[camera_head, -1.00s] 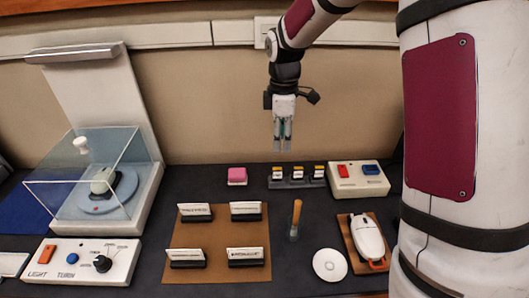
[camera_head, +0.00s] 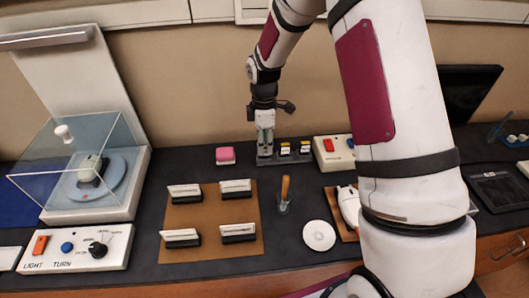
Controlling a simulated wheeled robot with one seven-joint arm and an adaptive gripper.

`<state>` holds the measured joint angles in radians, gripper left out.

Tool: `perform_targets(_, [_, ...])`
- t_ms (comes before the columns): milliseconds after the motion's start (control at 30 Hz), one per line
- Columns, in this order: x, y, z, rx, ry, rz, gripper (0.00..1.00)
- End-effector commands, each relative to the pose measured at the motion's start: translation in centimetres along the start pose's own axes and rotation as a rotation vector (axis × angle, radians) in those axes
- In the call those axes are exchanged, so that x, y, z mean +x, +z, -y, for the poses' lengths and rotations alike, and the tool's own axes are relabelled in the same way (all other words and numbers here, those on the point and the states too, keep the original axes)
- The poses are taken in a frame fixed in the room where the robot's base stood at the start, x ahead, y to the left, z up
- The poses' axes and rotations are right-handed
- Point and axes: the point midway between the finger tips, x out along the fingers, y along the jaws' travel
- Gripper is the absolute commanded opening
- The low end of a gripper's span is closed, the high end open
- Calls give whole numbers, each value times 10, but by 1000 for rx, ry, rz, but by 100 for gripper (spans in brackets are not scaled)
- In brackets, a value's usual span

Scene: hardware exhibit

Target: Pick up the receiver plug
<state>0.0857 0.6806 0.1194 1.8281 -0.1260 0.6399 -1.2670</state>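My gripper (camera_head: 265,151) points down at the stand's left end. Its fingers cover the left block's place. I cannot tell whether they are apart or closed around that block.
In front are a brown board (camera_head: 210,216) with card holders, an orange-handled tool (camera_head: 284,193) and a white disc (camera_head: 318,235).

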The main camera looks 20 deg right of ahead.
Motion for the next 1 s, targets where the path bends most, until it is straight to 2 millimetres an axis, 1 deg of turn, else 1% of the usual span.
perform_targets(33, [9,1,2,0,-4,1,37])
perform_targets(100, [18,1,1,1,-4,1,37])
perform_targets(200, [28,1,0,1,-2,0,37])
perform_targets(300, [33,1,0,2,-1,0,37])
perform_targets(500, [33,1,0,1,0,0,37])
perform_targets(533, [33,1,0,1,0,0,32])
perform_targets(567, [33,1,0,1,0,0,25])
perform_targets(600, [33,1,0,1,0,0,16])
perform_targets(667, [33,1,0,1,0,0,3])
perform_targets(700, [33,1,0,1,0,0,0])
perform_targets(1000, [33,1,0,1,0,0,0])
